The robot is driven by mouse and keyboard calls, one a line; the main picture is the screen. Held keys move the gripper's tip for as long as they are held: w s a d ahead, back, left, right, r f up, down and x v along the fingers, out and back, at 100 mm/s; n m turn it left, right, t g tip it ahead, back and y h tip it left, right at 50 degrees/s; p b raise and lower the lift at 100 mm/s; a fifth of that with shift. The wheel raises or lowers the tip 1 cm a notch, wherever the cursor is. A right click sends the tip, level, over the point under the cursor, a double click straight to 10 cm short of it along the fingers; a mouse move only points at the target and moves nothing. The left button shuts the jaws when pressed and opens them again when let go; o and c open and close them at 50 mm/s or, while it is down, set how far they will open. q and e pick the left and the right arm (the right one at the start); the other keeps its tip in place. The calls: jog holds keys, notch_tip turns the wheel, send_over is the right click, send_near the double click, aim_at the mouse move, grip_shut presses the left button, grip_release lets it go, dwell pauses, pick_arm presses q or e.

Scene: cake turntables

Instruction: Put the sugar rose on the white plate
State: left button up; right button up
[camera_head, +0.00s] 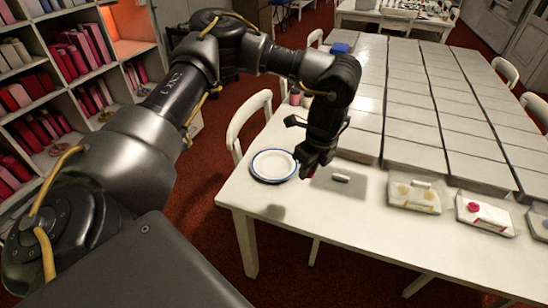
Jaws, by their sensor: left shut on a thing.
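The white plate (262,173) with a dark blue rim lies flat on the near left part of the table. My left gripper (311,171) points down just right of the plate, apart from its middle. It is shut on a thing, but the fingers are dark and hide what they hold. I cannot make out a sugar rose in the grip. A small red round shape (473,207) shows on a white packet at the right; I cannot tell whether it is a rose or part of the packet. My right gripper is not in view.
The white table (250,201) has free room in front of the plate. A chair (247,122) stands at the left.

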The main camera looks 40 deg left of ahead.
pick_arm(q)
jog(key=a+m, duration=0.1)
jog(key=m, duration=0.1)
jog(key=w+a+f+m, duration=0.1)
jog(key=w+a+m+t+b, duration=0.1)
jog(key=m, duration=0.1)
jog(key=shift+f+m, duration=0.3)
jog(key=shift+w+a+f+m+h, duration=0.1)
jog(key=shift+w+a+m+h, duration=0.15)
jog(key=shift+m, duration=0.3)
jog(key=shift+w+a+f+m+h, duration=0.15)
jog(key=shift+a+m, duration=0.2)
jog(key=shift+m, duration=0.2)
jog(key=w+a+f, duration=0.4)
jog(key=a, duration=0.4)
jog(key=shift+a+b, duration=0.15)
jog(key=shift+b, duration=0.25)
send_over(281, 168)
jog(key=d, duration=0.1)
jog(key=f, duration=0.4)
jog(key=shift+s+f+p, duration=0.35)
jog(key=shift+w+a+f, duration=0.15)
jog(key=shift+a+f, duration=0.25)
jog(key=shift+f, duration=0.1)
notch_tip(281, 168, down, 3)
jog(key=shift+f, duration=0.1)
jog(key=o, duration=0.7)
jog(key=shift+f, duration=0.1)
jog(key=shift+c, duration=0.2)
